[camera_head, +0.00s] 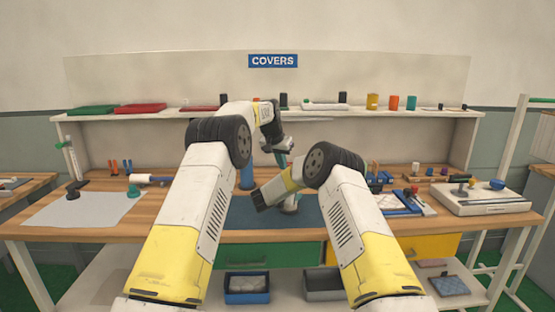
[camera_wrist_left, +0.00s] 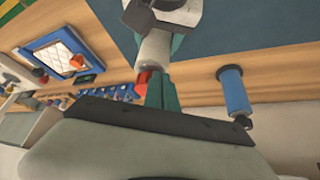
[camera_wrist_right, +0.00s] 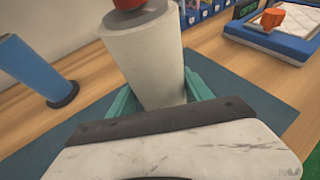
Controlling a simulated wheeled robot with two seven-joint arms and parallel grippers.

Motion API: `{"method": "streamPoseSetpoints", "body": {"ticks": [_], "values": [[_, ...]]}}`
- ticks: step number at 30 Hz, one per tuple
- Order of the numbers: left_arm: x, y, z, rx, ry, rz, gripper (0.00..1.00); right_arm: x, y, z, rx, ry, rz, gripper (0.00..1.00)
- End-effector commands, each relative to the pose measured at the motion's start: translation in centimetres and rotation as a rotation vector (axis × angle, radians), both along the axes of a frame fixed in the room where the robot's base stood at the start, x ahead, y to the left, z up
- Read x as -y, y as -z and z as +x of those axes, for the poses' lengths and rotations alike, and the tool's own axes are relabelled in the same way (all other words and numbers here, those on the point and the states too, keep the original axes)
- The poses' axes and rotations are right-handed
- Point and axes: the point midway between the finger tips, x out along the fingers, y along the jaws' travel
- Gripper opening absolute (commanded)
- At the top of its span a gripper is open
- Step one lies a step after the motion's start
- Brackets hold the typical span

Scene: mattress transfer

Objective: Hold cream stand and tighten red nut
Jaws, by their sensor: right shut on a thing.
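The cream stand (camera_wrist_right: 150,65) stands upright on the dark blue mat, between the teal fingers of my right gripper (camera_wrist_right: 155,95), which is shut on it. The stand also shows in the left wrist view (camera_wrist_left: 155,48). The red nut (camera_wrist_right: 130,4) is at the top of the stand, partly cut off there. In the left wrist view the red nut (camera_wrist_left: 144,78) is beside the teal fingertips of my left gripper (camera_wrist_left: 160,92). My left gripper (camera_head: 282,157) is above the stand in the head view; whether its fingers hold the nut cannot be told.
A blue cylinder (camera_wrist_right: 28,70) stands left of the cream stand, also seen in the left wrist view (camera_wrist_left: 234,92). A blue-framed tray (camera_head: 402,204) lies to the right. A grey sheet (camera_head: 85,209) lies at the left. A shelf (camera_head: 190,113) with covers runs along the back.

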Motion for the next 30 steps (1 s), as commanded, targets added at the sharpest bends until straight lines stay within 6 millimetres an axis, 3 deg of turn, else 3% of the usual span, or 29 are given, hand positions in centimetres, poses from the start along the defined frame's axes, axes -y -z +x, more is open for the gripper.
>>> {"method": "streamPoseSetpoints", "body": {"ticks": [9, 22, 30], "values": [[-0.5, -0.4, -0.5, 0.003, 0.001, -0.001, 0.0, -0.1, -0.3, 0.1, 0.005, -0.001, -0.001, 0.0], [-0.4, -5.2, -0.4, 0.002, 0.001, -0.001, 0.0, 0.0, -0.3, 0.1, 0.005, -0.001, -0.001, 0.0], [-0.5, -6.0, -0.4, 0.0, 0.0, -0.001, 0.0, 0.0, -0.3, 0.1, 0.005, -0.001, -0.001, 0.0]]}}
